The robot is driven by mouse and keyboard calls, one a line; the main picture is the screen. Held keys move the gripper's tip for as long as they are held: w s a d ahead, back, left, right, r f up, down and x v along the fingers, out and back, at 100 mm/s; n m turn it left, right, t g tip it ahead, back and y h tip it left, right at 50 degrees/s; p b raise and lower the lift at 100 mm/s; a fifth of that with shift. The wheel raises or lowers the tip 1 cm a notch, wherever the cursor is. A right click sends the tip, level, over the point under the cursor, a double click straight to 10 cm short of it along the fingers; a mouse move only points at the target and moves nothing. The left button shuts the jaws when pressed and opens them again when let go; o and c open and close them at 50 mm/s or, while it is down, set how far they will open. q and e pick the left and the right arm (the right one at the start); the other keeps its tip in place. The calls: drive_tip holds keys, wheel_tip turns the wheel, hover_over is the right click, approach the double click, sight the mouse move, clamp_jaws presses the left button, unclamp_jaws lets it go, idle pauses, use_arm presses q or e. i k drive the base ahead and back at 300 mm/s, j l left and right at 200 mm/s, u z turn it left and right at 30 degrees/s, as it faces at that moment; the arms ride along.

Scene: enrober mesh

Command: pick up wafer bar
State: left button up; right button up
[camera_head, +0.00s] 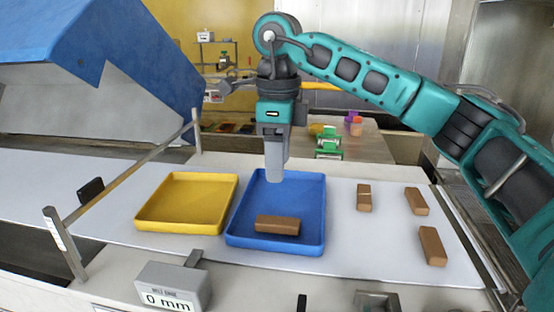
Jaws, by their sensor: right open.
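A brown wafer bar (277,225) lies in the near part of the blue tray (316,240). Three more brown bars lie on the white surface to the right: one with a pale stripe (364,198), one farther right (416,201) and one nearer me (432,246). My right gripper (274,178) points down over the far part of the blue tray, apart from the bar in it. Its fingers are seen nearly edge-on, and nothing shows held in them. My left gripper is not in view.
A yellow tray (147,220) stands empty left of the blue one. A grey box reading 0 mm (172,287) sits at the front edge. A metal rail on posts (66,243) runs along the left. A blue hood (140,45) is at upper left.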

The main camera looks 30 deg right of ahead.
sight(418, 203)
drive_tip(key=k+j, duration=0.65)
drive_tip(key=k, duration=0.25)
